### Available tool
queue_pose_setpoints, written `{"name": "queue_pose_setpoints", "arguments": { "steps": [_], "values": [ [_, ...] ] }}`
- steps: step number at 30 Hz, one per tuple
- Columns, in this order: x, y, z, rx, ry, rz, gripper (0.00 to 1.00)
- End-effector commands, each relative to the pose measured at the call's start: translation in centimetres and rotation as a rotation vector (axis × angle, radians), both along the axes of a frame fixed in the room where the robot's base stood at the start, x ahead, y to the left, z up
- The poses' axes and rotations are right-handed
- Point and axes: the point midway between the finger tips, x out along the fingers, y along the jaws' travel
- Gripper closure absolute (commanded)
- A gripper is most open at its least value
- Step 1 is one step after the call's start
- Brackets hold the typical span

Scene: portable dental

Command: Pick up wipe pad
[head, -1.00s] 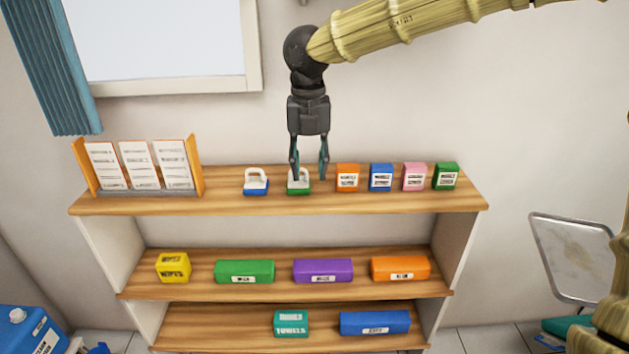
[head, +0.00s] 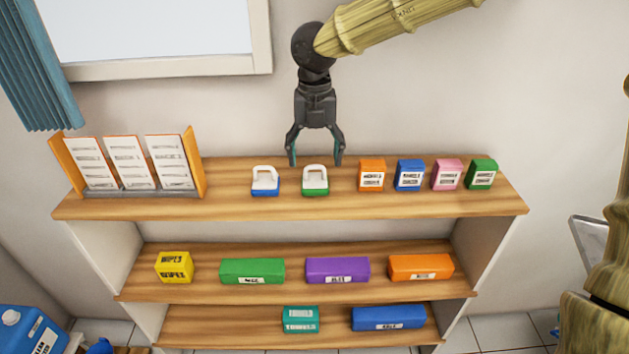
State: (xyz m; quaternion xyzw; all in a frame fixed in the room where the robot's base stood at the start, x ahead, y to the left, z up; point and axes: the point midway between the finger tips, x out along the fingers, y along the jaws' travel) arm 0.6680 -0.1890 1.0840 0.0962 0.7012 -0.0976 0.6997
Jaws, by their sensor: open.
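Two small pads with white handles stand on the top shelf. One has a blue base (head: 265,182) and the other a green base (head: 315,182); I cannot read "wipe pad" on either. A yellow box lettered "WIPES" (head: 174,267) sits on the middle shelf at the left. My gripper (head: 315,160) points down, open and empty. In the picture its fingertips are just above and to either side of the green-based pad's handle. I cannot tell how far in depth it is from the pad.
The shelf unit (head: 230,203) also holds a card rack (head: 199,170) at the top left and a row of small boxes (head: 371,175) right of the pads. A window (head: 160,70) is above.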

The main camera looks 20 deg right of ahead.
Motion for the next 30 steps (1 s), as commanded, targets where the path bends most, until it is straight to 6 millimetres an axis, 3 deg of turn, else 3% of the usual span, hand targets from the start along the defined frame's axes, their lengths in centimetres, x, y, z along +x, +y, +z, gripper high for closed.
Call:
{"name": "queue_pose_setpoints", "arguments": {
  "steps": [5,15,25,30],
  "values": [
    [0.1,-0.1,-0.9,-0.001,0.001,-0.002,0.25],
    [0.6,-0.1,-5.0,-0.001,0.001,-0.004,0.25],
    [0.6,-0.2,-5.5,0.001,-0.001,-0.005,0.25],
    [0.6,-0.2,-5.5,0.001,0.000,-0.005,0.56]
  ]
}}
